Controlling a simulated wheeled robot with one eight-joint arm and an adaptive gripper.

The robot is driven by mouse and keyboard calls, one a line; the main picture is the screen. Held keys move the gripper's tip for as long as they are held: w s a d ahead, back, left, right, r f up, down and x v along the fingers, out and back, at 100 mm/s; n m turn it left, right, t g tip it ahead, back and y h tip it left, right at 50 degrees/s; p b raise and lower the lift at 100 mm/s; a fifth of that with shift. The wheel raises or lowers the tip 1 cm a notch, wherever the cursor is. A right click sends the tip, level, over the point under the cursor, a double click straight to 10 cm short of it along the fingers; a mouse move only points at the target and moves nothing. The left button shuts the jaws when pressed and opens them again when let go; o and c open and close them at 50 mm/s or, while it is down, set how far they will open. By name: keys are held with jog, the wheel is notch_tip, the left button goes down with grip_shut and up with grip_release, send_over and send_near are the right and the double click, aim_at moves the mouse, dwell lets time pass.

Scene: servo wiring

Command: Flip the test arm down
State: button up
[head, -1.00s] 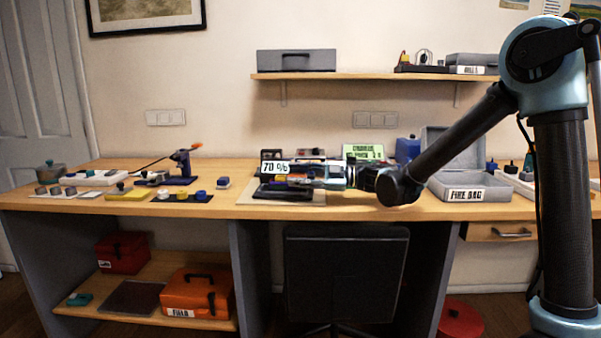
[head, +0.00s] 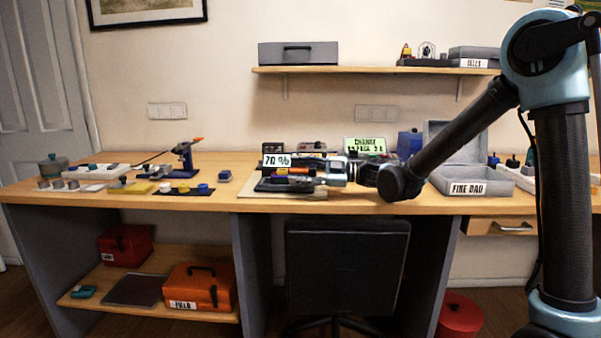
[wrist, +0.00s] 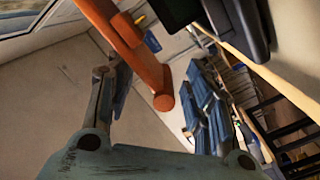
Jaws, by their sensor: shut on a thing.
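The orange test arm (wrist: 150,72) is a bar with a rounded end. In the wrist view it slants down from the top and ends between the two fingers. My gripper (wrist: 162,92) has one finger on each side of it and is shut on it, though the contact itself is hard to see. In the head view my gripper (head: 328,177) lies low and level over the bench, at the right of the dark device. A small orange part (head: 300,170) shows there, mostly hidden by clutter and the gripper.
A "70 %" display (head: 277,161) and a green sign (head: 365,146) stand behind the gripper. An open grey case (head: 470,183) is to the right. Small parts and a blue stand (head: 184,160) are to the left. A shelf (head: 370,71) hangs above.

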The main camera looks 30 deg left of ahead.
jog(key=shift+w+f, duration=0.1)
jog(key=shift+w, duration=0.05)
jog(key=shift+w+d, duration=0.25)
jog(key=shift+d, duration=0.2)
jog(key=v, duration=1.1)
jog(key=shift+s+d, duration=0.15)
jog(key=shift+s, duration=0.05)
jog(key=shift+s+d+r, duration=0.1)
jog(key=shift+s+r, duration=0.25)
jog(key=shift+s, duration=0.25)
jog(key=shift+v, duration=9.9)
